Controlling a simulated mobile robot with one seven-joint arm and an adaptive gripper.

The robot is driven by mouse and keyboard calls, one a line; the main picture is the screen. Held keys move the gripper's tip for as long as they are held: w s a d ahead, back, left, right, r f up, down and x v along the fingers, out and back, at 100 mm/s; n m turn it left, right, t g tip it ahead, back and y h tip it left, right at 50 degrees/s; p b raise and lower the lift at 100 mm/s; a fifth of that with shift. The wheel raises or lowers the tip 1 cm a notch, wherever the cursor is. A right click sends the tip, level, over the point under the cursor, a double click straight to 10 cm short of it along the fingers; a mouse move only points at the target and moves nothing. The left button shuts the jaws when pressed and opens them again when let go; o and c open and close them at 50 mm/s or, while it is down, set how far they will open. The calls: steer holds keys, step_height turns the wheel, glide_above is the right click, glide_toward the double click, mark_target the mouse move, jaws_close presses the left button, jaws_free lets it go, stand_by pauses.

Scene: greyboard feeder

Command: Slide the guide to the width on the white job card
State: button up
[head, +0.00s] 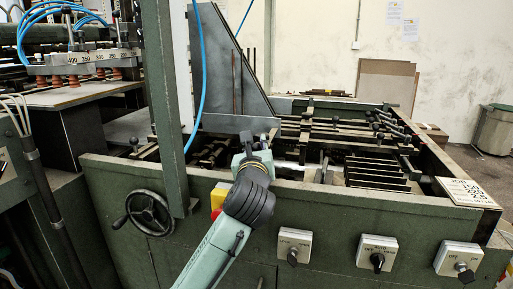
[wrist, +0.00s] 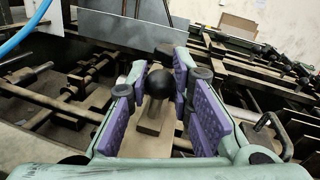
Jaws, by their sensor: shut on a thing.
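My gripper (head: 257,142) reaches over the front rail of the feeder in the head view. In the wrist view my gripper (wrist: 161,74) has its purple pads on both sides of a black ball knob (wrist: 158,84), shut on it. The knob stands above a pale metal block. The guide, a tall grey plate with a sloping edge (head: 218,72), stands just behind my gripper; its lower part (wrist: 113,27) shows beyond the fingers. The white job card (head: 468,192) lies on the right front corner; its print is too small to read surely.
A green rail (head: 330,205) runs along the front, with a handwheel (head: 148,213) and switches (head: 378,253) below. Dark bars and levers (head: 380,125) fill the bed to the right. A numbered scale (head: 90,58) is on the left machine. A blue hose hangs near the guide.

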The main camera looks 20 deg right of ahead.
jaws_close()
steer(key=shift+s+a+f+b, duration=0.1)
steer(key=shift+s+a+b, duration=0.3)
steer(key=shift+s+a, duration=0.25)
steer(key=shift+s, duration=0.25)
steer(key=o, duration=0.9)
jaws_free()
steer(key=shift+w+d, duration=0.1)
steer(key=v, duration=0.7)
steer(key=shift+s, duration=0.3)
